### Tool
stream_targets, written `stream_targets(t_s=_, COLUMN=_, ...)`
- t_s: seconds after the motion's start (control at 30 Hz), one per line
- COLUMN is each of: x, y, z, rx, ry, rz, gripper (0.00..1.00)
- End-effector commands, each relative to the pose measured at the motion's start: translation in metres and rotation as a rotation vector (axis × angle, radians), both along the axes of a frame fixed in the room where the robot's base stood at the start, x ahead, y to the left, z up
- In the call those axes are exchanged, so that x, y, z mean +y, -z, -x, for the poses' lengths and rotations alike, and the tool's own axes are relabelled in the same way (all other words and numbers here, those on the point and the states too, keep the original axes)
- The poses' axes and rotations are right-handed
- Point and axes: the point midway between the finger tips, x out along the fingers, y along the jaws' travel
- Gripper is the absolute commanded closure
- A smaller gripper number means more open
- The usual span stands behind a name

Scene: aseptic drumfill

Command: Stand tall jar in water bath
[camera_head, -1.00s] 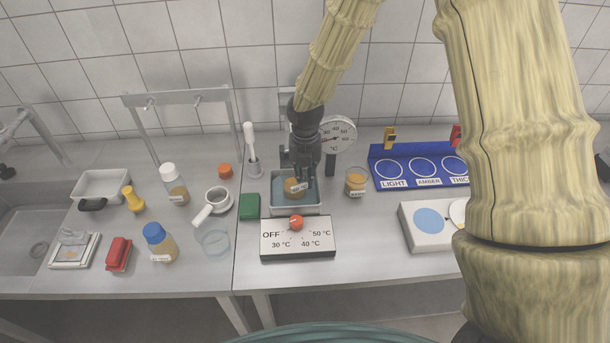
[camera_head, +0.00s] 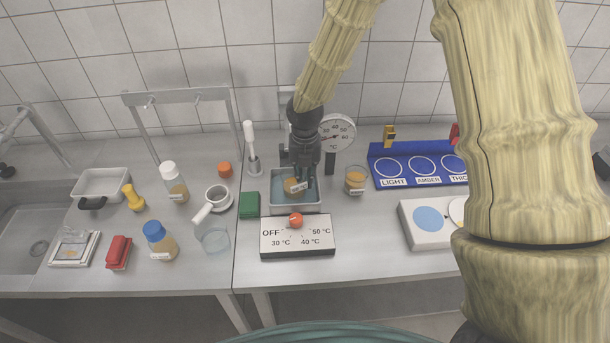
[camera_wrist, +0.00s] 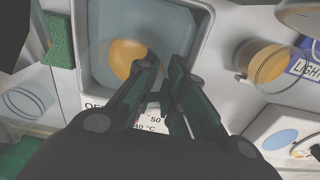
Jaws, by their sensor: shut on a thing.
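A clear glass jar with amber contents and a white label (camera_head: 293,187) is within the water bath (camera_head: 297,208), a grey rectangular tank with bluish water. In the wrist view I look down on the jar (camera_wrist: 128,58), inside the bath walls (camera_wrist: 190,50). My gripper (camera_head: 302,182) reaches down over the bath and is shut on the jar at its near right rim. The fingers also show in the wrist view (camera_wrist: 160,85). The jar looks slightly tilted; I cannot tell whether its base touches the bath floor.
A control box with a red knob (camera_head: 297,245) sits in front of the bath. A second amber jar (camera_head: 355,181) stands right of it, a dial thermometer (camera_head: 338,133) behind. A green sponge (camera_head: 250,205) lies left. A blue rack (camera_head: 420,172) is farther right.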

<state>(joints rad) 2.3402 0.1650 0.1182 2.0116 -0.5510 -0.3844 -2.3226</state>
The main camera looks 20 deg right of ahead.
Motion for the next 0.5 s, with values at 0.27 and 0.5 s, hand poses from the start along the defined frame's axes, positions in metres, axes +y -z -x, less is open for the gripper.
stream_targets(t_s=0.27, x=-0.0009, y=0.0076, z=0.0007, rx=0.003, ry=0.001, rz=0.001, gripper=1.00)
stream_targets(t_s=0.5, x=-0.0013, y=0.0124, z=0.0009, rx=0.005, ry=0.001, rz=0.002, gripper=1.00)
